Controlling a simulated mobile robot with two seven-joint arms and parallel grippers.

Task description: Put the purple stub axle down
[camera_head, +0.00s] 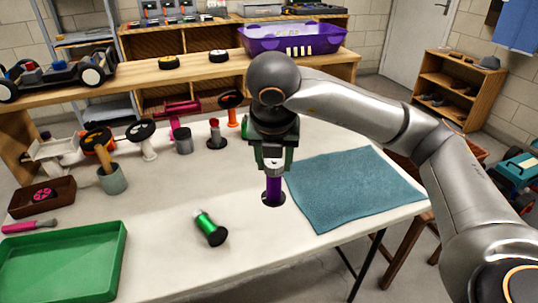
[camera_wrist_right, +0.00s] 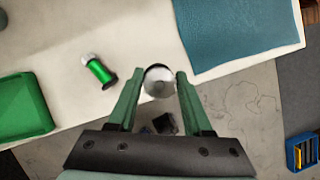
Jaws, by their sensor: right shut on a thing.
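The purple stub axle (camera_head: 273,187) is upright in my right gripper (camera_head: 272,168), with its dark round flange at the bottom. It is over the white table near the front edge, left of the teal mat. I cannot tell whether the flange touches the tabletop. In the right wrist view its pale round end (camera_wrist_right: 159,82) shows between the green fingers of the right gripper (camera_wrist_right: 158,78). The fingers hide part of its upper end. My left gripper is in neither view.
A green stub axle (camera_head: 208,226) lies on the table to the left. A green tray (camera_head: 118,262) is at the front left, and the teal mat (camera_head: 355,185) covers the right side. Several parts on stands line the back. Tabletop around the axle is clear.

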